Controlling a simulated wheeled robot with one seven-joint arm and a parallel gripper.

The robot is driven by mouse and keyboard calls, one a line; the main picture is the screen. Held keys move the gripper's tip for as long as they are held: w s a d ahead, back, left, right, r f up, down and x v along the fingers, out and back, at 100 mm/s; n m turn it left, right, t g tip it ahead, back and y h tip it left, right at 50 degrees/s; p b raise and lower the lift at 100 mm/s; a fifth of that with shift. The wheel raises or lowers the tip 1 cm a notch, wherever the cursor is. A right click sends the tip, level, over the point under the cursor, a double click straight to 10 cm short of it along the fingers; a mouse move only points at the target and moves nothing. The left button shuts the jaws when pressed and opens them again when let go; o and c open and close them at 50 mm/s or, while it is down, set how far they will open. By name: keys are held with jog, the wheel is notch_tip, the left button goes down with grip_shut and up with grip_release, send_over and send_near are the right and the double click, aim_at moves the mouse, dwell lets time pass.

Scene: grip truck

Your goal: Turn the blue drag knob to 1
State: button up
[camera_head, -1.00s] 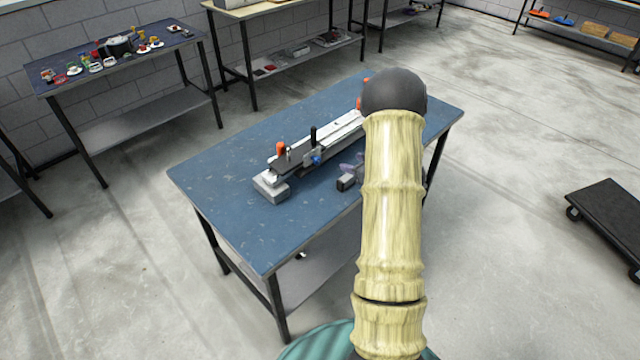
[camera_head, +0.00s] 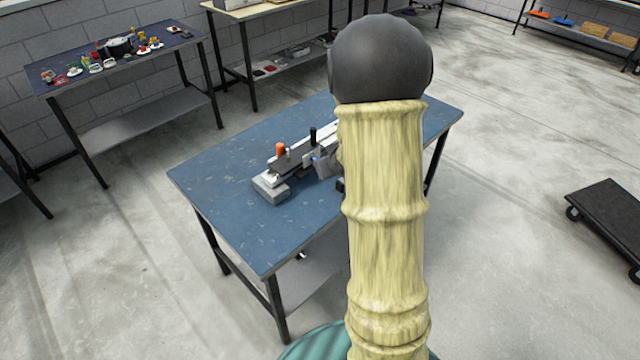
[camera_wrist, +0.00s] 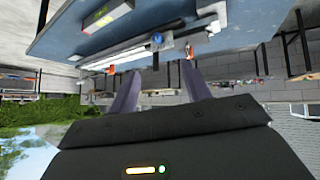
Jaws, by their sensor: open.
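The blue drag knob (camera_wrist: 157,39) shows in the wrist view, which is upside down. It sits on the side of a long rail device on the blue table. My gripper (camera_wrist: 162,76) is open and empty, with its two purple-grey fingers spread apart. The knob lies ahead of the gap between the fingers, and they do not appear to touch it. In the head view the rail device (camera_head: 270,187) shows its near grey end, an orange handle (camera_head: 280,149) and a black post (camera_head: 313,134). My arm hides its far part. The knob's number marks are too small to read.
The blue table (camera_head: 225,205) has clear room left and in front of the device. A grey box with a yellow-green label (camera_wrist: 100,18) lies on the table. Other tables with small objects (camera_head: 115,47) stand behind. A dark cart (camera_head: 605,215) is at the right.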

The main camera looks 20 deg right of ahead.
jog(key=s+a+r+g, duration=0.1)
jog(key=s+a+g, duration=0.1)
jog(key=s+a, duration=0.4)
jog(key=shift+s+a+m, duration=0.15)
jog(key=shift+s+m, duration=0.1)
jog(key=shift+m, duration=0.05)
jog(key=s+a+r+g+y, duration=0.1)
jog(key=s+a+g, duration=0.3)
jog(key=s+a, duration=0.5)
jog(key=s, duration=0.4)
jog(key=shift+s+a+y, duration=0.15)
jog(key=shift+a+y, duration=0.05)
jog(key=shift+y, duration=0.1)
jog(key=shift+c, duration=1.3)
